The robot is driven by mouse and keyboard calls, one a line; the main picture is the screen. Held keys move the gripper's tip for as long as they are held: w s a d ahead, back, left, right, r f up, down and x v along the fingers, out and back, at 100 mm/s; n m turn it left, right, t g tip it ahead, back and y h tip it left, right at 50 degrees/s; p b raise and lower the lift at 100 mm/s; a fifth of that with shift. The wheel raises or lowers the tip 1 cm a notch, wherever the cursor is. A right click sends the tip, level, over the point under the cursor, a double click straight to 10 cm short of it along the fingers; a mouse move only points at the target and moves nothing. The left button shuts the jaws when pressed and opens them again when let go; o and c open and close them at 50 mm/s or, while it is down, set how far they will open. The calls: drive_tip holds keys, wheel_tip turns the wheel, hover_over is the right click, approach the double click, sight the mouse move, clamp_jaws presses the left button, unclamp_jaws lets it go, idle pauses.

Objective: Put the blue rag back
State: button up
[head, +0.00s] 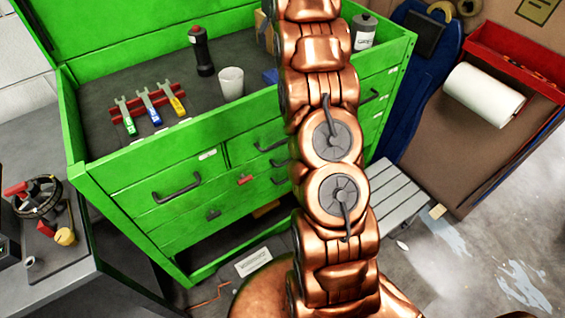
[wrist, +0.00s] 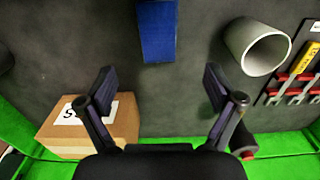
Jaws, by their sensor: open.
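A blue block-like item (wrist: 158,32), which I take to be the folded blue rag, lies on the dark top of the green tool chest (head: 150,170). In the head view only a small part of the blue rag (head: 270,76) shows beside my arm. In the wrist view my gripper (wrist: 158,82) is open and empty. Its fingers are spread wide, and the rag lies ahead of the gap between them, apart from both. The rag's far end is cut off by the picture's top edge. In the head view my gripper is out of sight.
Around the rag stand a white cup (head: 230,83), a black flashlight (head: 201,52) and a cardboard box (wrist: 85,130). Several wrenches (head: 150,105) sit in a red rack. A grey canister (head: 364,32) stands at the back right. The chest top has raised green edges.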

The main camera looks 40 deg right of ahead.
drive_tip(key=s+a+r+g, duration=0.1)
drive_tip(key=s+a+r, duration=0.1)
drive_tip(key=s+a, duration=1.6)
drive_tip(key=s+a+f, duration=0.3)
drive_tip(key=s, duration=0.4)
drive_tip(key=s+a+f, duration=0.3)
drive_tip(key=s+a, duration=0.1)
drive_tip(key=s, duration=0.4)
drive_tip(key=s+a+f, duration=0.3)
drive_tip(key=s+a, duration=0.1)
drive_tip(key=s, duration=0.4)
drive_tip(key=shift+n+g, duration=0.3)
drive_tip(key=shift+g, duration=0.1)
drive_tip(key=shift+s, duration=0.1)
